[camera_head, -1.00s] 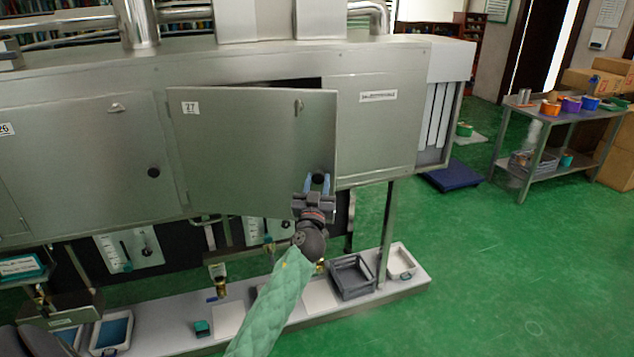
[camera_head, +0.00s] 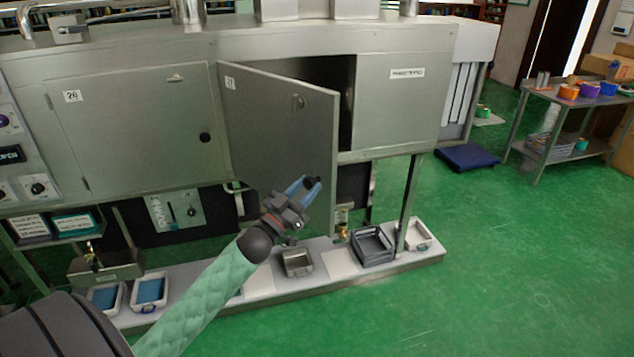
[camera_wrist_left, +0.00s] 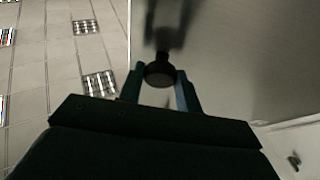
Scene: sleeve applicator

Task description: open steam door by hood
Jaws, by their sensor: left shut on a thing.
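The steam door (camera_head: 275,130), a grey metal panel with a number label, stands part open on the machine below the hood (camera_head: 270,40). It is hinged at its left edge, and a dark gap shows behind its right edge. My left gripper (camera_head: 308,187) is at the door's lower right part, shut on the round black knob (camera_head: 313,183). In the left wrist view the knob (camera_wrist_left: 159,74) sits between the two fingers, with the door panel (camera_wrist_left: 235,60) beyond. My right gripper is not in view.
A closed door numbered 26 (camera_head: 135,130) is to the left. Below runs a low white ledge (camera_head: 285,285) with several trays. A metal table (camera_head: 560,100) with coloured containers stands at the right. The green floor (camera_head: 530,240) between is clear.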

